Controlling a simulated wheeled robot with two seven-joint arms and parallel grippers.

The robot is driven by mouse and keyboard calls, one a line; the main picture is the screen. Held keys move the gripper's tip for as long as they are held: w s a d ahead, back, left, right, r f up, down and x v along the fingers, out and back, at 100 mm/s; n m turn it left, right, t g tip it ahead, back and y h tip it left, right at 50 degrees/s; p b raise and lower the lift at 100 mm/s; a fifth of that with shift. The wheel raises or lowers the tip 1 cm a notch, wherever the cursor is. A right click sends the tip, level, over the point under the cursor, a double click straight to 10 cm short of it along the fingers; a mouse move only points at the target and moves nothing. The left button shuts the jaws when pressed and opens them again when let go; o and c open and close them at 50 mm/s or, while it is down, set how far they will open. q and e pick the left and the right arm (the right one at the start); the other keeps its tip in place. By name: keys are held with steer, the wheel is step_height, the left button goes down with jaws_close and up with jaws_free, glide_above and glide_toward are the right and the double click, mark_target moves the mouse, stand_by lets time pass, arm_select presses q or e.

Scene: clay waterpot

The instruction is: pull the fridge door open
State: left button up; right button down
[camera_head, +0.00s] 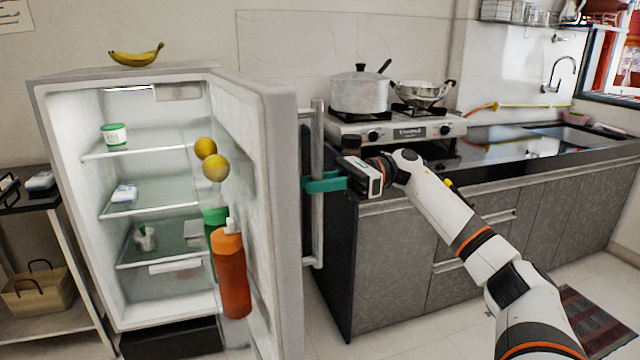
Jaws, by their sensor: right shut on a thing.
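The fridge (65,140) stands at the left and its lit interior with shelves shows. The fridge door (283,200) is open, swung toward me and to the right. A long vertical handle (318,230) is on the door's outer side. My right gripper (318,184) has its green fingers shut on the handle at about mid height. My right arm reaches in from the lower right. My left gripper is not in view.
A counter (385,260) with a stove (400,128) and a pot (361,92) is close behind the handle and gripper. Bottles (232,275) and yellow fruits sit in the door. A banana (136,56) lies on the fridge top. Floor is clear in front.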

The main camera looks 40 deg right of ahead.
steer(key=c, duration=1.3)
jaws_free()
steer(key=shift+w, duration=0.1)
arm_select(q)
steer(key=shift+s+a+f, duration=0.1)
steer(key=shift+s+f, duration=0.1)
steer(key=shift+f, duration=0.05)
arm_select(e)
steer(key=v, duration=1.2)
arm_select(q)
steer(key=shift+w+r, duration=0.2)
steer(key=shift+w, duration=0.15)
arm_select(e)
steer(key=shift+a, duration=0.1)
